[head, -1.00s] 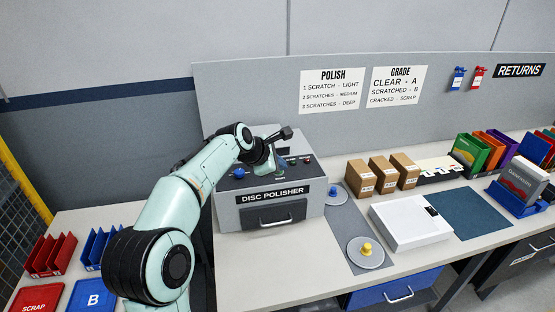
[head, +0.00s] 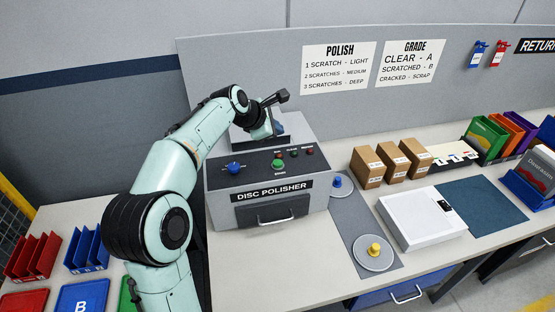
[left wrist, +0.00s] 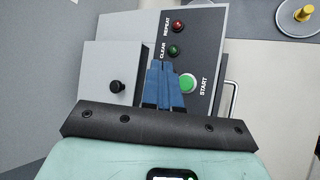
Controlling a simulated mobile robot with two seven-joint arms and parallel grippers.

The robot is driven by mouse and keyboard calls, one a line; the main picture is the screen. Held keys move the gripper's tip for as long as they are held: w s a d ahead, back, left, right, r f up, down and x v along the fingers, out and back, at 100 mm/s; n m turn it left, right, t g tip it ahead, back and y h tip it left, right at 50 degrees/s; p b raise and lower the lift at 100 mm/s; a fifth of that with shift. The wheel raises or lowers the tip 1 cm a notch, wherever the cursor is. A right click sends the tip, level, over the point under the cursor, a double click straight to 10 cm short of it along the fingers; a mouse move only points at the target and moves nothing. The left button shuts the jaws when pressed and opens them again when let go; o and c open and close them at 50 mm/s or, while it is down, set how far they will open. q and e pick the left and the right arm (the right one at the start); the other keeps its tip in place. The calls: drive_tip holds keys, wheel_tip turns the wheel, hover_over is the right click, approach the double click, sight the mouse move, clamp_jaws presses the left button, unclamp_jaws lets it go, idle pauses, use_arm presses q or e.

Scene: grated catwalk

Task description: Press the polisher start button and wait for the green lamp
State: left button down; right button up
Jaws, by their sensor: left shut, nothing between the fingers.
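The grey disc polisher (head: 222,212) stands on the bench, with a dark control panel on its sloped top. Its green start button (head: 278,165) is uncovered in the head view and also shows in the left wrist view (left wrist: 187,83). The green CLEAR lamp (left wrist: 173,50) and red REPEAT lamp (left wrist: 178,27) both look dim. My left gripper (head: 278,133) is shut and empty, above the back part of the polisher. In the left wrist view its blue fingers (left wrist: 163,75) lie beside the button in the picture; the gap to the panel is unclear. My right gripper is not in view.
A blue knob (head: 234,168) sits on the panel's left. Right of the polisher are a grey mat with discs (head: 374,253), brown boxes (head: 368,168) and a white device (head: 420,218). Red (head: 32,256) and blue bins (head: 87,250) stand at left. The back wall panel is close behind.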

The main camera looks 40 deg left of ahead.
sight(276, 164)
use_arm(q)
drive_tip(key=shift+d, duration=0.1)
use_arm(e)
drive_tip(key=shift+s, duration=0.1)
use_arm(q)
drive_tip(key=shift+f, duration=0.1)
